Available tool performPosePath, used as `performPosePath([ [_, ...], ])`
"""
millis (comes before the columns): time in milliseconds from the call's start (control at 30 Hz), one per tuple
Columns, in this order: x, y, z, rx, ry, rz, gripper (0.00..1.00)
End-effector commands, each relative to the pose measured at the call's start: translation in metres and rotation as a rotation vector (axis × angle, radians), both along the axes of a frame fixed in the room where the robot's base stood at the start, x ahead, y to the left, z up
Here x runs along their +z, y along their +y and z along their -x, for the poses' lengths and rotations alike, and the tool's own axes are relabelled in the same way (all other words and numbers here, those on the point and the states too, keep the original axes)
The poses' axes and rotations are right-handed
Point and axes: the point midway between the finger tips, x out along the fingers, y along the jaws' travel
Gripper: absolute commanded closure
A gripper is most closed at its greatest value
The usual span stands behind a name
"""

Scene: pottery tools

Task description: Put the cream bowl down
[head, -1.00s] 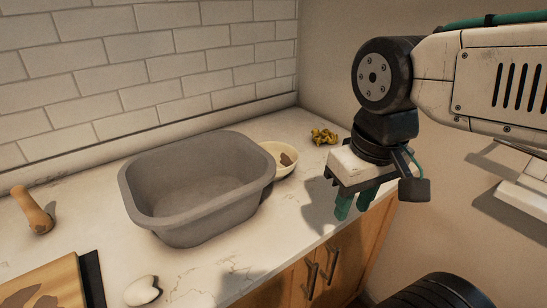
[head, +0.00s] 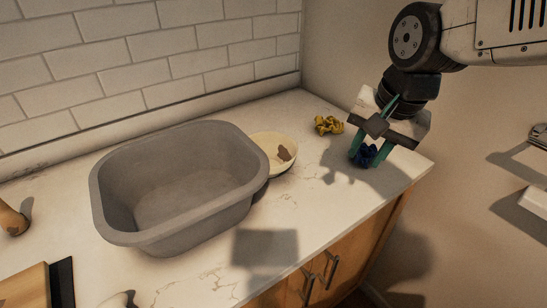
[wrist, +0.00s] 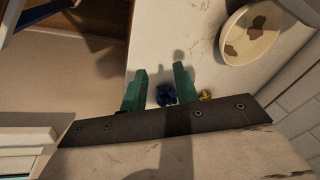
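The cream bowl (head: 274,151) with brown patches rests upright on the counter, just right of the grey basin, whose rim hides part of it. In the wrist view the bowl (wrist: 250,42) is at the upper right, clear of my gripper. My gripper (head: 365,157) points down over the right end of the counter, well to the right of the bowl. Its green fingers stand apart in the wrist view (wrist: 160,70). A small dark-blue crumpled thing (head: 365,155) shows between them, with gaps to both fingers in the wrist view (wrist: 165,95).
The large grey basin (head: 102,205) fills the counter's middle left. A yellow crumpled thing (head: 328,125) lies at the back, between bowl and gripper. A wooden board (head: 25,287) is at the front left. The white counter (head: 310,195) is clear right of the bowl, up to its front edge.

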Motion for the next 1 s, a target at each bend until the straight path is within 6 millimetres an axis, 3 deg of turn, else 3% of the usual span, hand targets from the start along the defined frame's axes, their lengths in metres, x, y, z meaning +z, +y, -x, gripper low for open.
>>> performPosePath([
  [33,-0.008,0.023,-0.019,-0.057,0.006,-0.032,0.70],
  [133,-0.020,0.062,-0.050,-0.187,0.005,-0.095,0.70],
  [200,-0.028,0.085,-0.065,-0.261,0.008,-0.133,0.70],
  [333,-0.039,0.113,-0.081,-0.353,0.013,-0.180,0.70],
  [500,-0.053,0.126,-0.089,-0.392,0.018,-0.198,0.70],
  [1000,-0.115,0.135,-0.101,-0.393,0.018,-0.197,0.70],
])
